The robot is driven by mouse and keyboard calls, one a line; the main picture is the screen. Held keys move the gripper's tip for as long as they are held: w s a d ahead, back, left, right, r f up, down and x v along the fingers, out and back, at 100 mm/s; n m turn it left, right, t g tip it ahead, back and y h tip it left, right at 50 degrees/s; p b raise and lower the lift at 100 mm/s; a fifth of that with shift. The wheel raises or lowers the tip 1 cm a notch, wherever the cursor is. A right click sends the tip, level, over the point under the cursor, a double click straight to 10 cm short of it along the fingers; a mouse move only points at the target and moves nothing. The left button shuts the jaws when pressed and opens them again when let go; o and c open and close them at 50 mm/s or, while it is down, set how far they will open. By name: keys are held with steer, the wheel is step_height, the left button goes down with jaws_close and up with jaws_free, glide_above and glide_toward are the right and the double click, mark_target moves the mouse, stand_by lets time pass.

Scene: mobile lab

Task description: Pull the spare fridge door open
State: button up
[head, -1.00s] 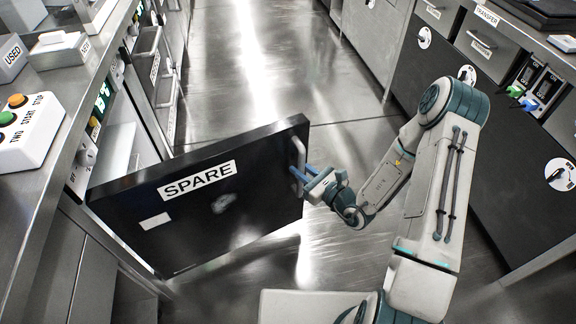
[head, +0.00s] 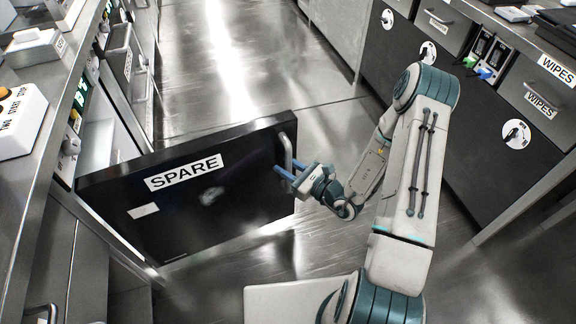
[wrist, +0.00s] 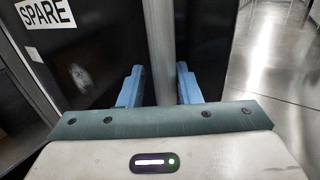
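The spare fridge door (head: 225,195) is a black panel with a SPARE label, swung well out from the left counter over the aisle. Its grey upright bar handle (head: 287,152) is near the free edge. My gripper (head: 291,171) is at the handle, its blue fingers parted. In the wrist view the handle bar (wrist: 161,45) stands between the two fingers (wrist: 160,88), with a gap beside it, so the gripper looks open around the bar. Contact with either finger is unclear.
The left counter (head: 40,130) carries a button box (head: 18,120). Opposite stands a bench with dark panels (head: 455,120) and a WIPES drawer (head: 538,100). The metal floor (head: 235,60) between them is clear beyond the door.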

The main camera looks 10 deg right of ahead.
steer(key=shift+o, duration=0.3)
steer(key=shift+d, duration=0.15)
steer(key=shift+d, duration=0.1)
steer(key=shift+s+d, duration=0.15)
steer(key=shift+d, duration=0.1)
steer(key=p+v, duration=0.2)
steer(key=v, duration=1.1)
steer(key=shift+s+a+r, duration=0.1)
steer(key=shift+a, duration=0.05)
